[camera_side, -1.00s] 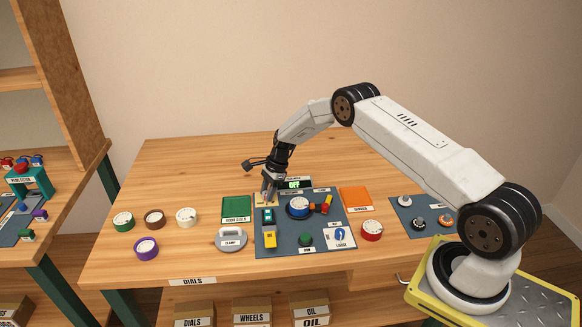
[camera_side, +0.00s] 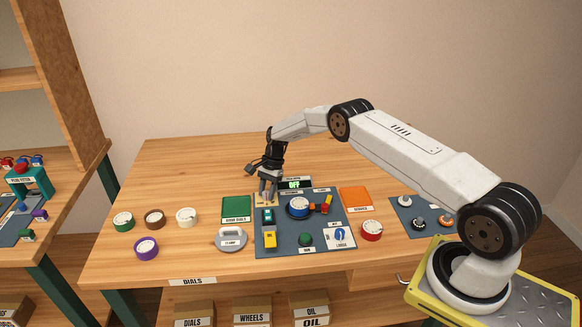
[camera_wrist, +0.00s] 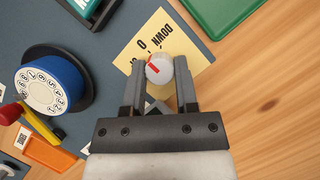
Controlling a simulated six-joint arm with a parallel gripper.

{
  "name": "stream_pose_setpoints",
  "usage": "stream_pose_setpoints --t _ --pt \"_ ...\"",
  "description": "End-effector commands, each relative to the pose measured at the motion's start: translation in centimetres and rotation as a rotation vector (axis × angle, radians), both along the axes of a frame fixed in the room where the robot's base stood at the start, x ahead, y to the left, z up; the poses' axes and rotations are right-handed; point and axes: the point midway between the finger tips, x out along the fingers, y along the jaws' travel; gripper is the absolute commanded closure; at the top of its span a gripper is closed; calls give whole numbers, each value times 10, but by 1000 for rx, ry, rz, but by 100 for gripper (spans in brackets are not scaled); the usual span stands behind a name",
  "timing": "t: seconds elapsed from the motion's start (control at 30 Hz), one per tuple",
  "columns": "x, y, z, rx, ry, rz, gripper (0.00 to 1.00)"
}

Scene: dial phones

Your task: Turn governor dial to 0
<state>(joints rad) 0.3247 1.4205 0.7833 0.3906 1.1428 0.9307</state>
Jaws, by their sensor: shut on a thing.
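A small white round knob (camera_wrist: 159,69) with a red line on its face sits on a pale yellow card (camera_wrist: 150,37) printed with "DOWN" and "0", upside down in the wrist view. I take this knob to be the governor dial. My gripper (camera_wrist: 160,72) has one finger on each side of it and is shut on it; my gripper also shows in the side view (camera_side: 267,195) at the back left of the grey board. The red line runs slantwise across the knob; its exact reading cannot be told. In the side view the fingers hide the knob.
A blue rotary dial (camera_side: 299,208) stands on the grey board (camera_side: 275,246), with a small sign reading "OFF" (camera_side: 294,184) behind it. A green tray (camera_side: 237,208) lies close left of my gripper. Loose dials, including a purple one (camera_side: 146,248), lie further left.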

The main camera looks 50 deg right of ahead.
Motion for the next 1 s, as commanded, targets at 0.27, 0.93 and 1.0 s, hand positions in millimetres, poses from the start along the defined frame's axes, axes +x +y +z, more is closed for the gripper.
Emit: stream_pose_setpoints --t 0.27,0.93,1.0 --pt "0 0 0 0 1 -2 27" --pt "2 -13 31 -1 -2 -3 27" --pt "2 -17 39 -1 -2 -3 27"
